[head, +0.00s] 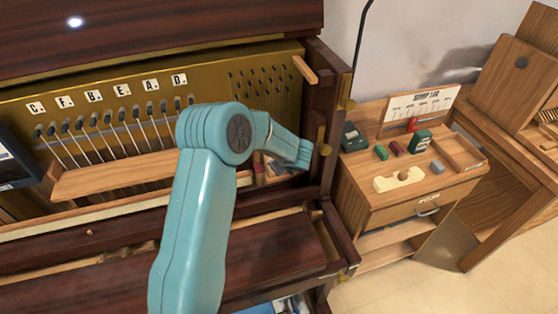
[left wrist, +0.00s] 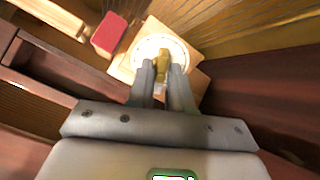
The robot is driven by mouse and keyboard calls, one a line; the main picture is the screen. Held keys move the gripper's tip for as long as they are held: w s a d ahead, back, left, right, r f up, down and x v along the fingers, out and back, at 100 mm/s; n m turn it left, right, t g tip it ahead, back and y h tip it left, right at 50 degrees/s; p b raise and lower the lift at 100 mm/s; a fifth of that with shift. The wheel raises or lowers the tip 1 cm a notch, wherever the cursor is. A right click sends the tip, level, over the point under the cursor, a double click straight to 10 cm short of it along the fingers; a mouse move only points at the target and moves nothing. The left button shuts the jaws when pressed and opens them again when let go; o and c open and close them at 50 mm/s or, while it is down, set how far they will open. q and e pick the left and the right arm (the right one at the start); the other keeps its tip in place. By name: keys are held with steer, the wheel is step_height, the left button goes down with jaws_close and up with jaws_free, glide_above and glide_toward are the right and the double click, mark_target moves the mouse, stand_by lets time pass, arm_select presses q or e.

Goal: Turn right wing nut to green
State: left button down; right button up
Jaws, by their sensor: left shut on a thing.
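In the left wrist view, a brass wing nut (left wrist: 161,62) stands at the middle of a round whitish dial (left wrist: 181,50) on a light wooden plate (left wrist: 125,67). My left gripper (left wrist: 162,74) is shut on the wing nut, its two grey fingers on either side of it. I cannot make out a green mark on the dial. In the head view, my teal arm reaches into the right end of the piano, and its wrist hides the fingers, wing nut and most of the dial. My right gripper is in neither view.
A red block (left wrist: 109,34) sits close beside the wooden plate; it also shows in the head view (head: 258,171). The dark piano side post (head: 335,100) stands close right of my wrist. A wooden cabinet (head: 400,200) with small items stands farther right.

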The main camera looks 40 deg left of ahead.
arm_select(q)
steer(key=shift+r+m+p, duration=0.15)
steer(key=shift+m+p, duration=0.55)
steer(key=shift+m, duration=0.1)
steer(key=shift+m+p, duration=0.4)
steer(key=shift+m, duration=0.5)
steer(key=c, duration=1)
jaws_free()
steer(key=shift+o, duration=0.2)
steer(key=p+v, duration=0.2)
steer(key=v, duration=0.9)
steer(key=shift+p, duration=0.3)
